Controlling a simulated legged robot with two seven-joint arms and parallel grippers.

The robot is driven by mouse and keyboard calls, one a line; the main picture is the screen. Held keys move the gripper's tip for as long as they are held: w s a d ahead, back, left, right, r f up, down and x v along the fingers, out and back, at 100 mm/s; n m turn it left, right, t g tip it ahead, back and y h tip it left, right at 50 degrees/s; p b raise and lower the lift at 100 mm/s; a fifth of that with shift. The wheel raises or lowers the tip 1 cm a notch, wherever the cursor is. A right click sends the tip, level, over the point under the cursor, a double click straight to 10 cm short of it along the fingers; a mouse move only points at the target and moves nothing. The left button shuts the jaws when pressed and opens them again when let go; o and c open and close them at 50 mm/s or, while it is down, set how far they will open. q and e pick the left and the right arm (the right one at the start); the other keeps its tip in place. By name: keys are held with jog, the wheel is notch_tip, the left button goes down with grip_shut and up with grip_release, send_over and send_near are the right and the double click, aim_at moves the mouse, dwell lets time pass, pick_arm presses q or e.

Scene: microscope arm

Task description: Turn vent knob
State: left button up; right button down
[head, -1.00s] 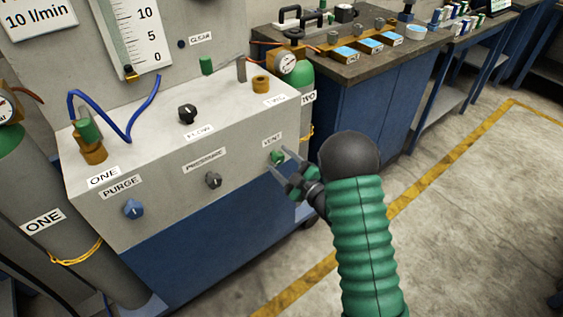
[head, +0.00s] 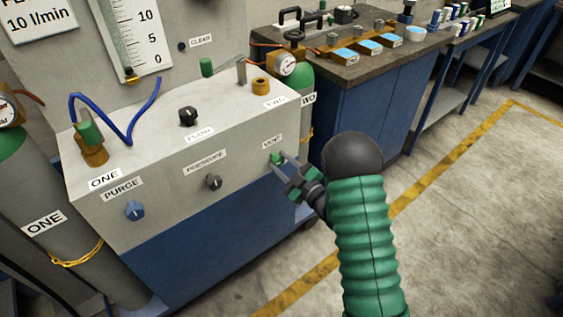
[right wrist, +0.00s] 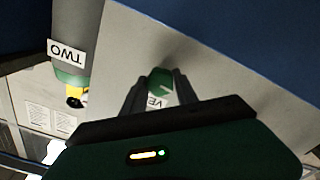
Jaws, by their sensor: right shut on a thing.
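The green vent knob (head: 276,158) is on the right end of the grey panel's front, just below the VENT label (head: 272,142). My right gripper (head: 278,162) is at the knob, with its fingers shut on it, one on each side. In the right wrist view the green knob (right wrist: 158,84) sits between the two dark fingers, and the label behind is partly hidden. My left gripper is not in view.
The grey panel (head: 150,215) also carries a blue purge knob (head: 134,210), a dark knob (head: 213,182) and a black flow knob (head: 188,116). A cylinder marked ONE (head: 45,215) stands at the left. The floor (head: 470,220) at right is clear.

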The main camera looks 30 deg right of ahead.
jog(key=m+p, duration=0.2)
jog(key=m, duration=0.2)
jog(key=m+p, duration=0.1)
jog(key=m, duration=0.3)
jog(key=shift+p, duration=0.4)
jog(key=m+p, duration=0.2)
jog(key=m, duration=0.2)
jog(key=shift+m+p, duration=1.05)
jog(key=shift+m, duration=1.05)
jog(key=c, duration=1.3)
grip_release()
jog(key=o, duration=0.4)
jog(key=shift+d, duration=0.1)
jog(key=shift+c, duration=0.2)
